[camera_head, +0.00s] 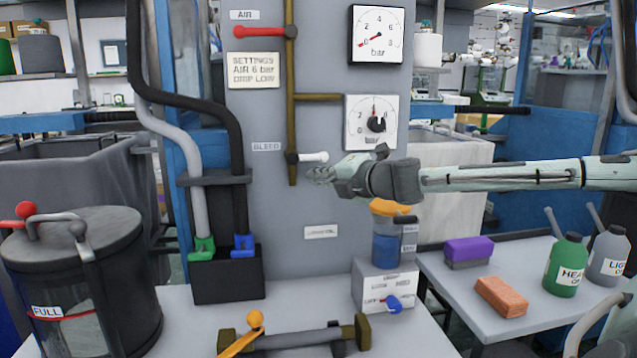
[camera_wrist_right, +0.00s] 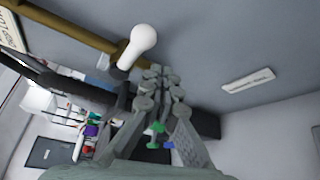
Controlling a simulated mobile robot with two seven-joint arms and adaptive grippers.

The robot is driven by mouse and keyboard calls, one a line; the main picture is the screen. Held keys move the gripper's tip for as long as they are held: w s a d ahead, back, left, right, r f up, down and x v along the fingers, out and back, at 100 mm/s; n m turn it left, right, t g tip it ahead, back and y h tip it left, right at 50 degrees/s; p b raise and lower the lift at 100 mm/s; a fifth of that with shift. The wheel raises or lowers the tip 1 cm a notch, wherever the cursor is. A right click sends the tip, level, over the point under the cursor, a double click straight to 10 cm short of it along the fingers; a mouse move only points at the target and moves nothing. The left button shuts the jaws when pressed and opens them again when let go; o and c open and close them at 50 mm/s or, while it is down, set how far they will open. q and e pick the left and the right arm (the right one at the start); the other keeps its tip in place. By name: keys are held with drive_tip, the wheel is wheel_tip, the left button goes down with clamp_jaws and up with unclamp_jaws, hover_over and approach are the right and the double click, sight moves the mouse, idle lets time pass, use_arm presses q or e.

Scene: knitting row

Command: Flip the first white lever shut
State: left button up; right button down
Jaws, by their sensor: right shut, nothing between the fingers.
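The white lever (camera_head: 314,157) sits on the brown vertical pipe beside the BLEED label and points sideways to the right. In the right wrist view its white knob (camera_wrist_right: 141,42) is just up and left of my fingertips, with a small gap showing. My right gripper (camera_head: 319,175) comes in from the right and is just below the lever's tip in the head view. In the right wrist view its fingers (camera_wrist_right: 160,72) are together and hold nothing. I see only one white lever. My left gripper is in neither view.
A red lever (camera_head: 258,32) under the AIR label points left. Two gauges (camera_head: 377,34) (camera_head: 371,122) are on the grey panel (camera_head: 330,80). An orange-capped blue bowl (camera_head: 386,245) stands below my right wrist. Black and grey hoses (camera_head: 238,140) hang left of the panel.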

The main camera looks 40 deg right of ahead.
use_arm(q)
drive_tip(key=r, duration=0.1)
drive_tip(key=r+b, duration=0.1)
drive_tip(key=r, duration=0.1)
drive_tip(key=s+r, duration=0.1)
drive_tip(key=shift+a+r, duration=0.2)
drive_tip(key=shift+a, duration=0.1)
use_arm(e)
drive_tip(key=s+a+r, duration=0.3)
drive_tip(key=s+a, duration=0.2)
drive_tip(key=s, duration=0.2)
drive_tip(key=shift+s+r, duration=0.15)
drive_tip(key=shift+s, duration=0.1)
